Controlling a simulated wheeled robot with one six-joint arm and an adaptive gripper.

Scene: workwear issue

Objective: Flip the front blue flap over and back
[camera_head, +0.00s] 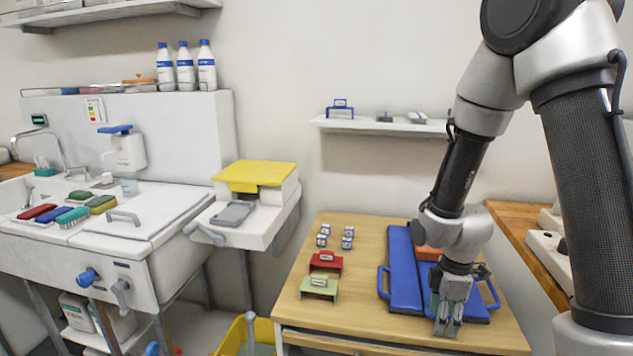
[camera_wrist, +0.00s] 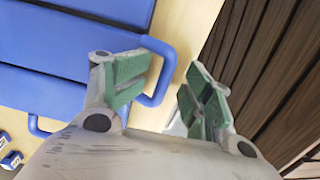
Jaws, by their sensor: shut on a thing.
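A blue folding piece with several flaps lies on the wooden table (camera_head: 355,240). Its left flap (camera_head: 403,270) is a long flat panel with a loop handle (camera_head: 382,282). Another loop handle (camera_head: 492,293) shows on its right side. In the wrist view, the front blue flap (camera_wrist: 70,45) lies flat, with a blue loop handle (camera_wrist: 171,68) at its front edge. My gripper (camera_head: 447,318) is at that front edge; in the wrist view its green-padded fingers (camera_wrist: 168,88) stand either side of the handle. The arm hides this handle in the head view.
An orange thing (camera_head: 428,253) lies behind my gripper. A red bracket (camera_head: 326,262), a green bracket (camera_head: 319,287) and several small blue-white boxes (camera_head: 335,238) stand left on the table. A wooden counter (camera_head: 525,240) is on the right. The table's front edge is close to my gripper.

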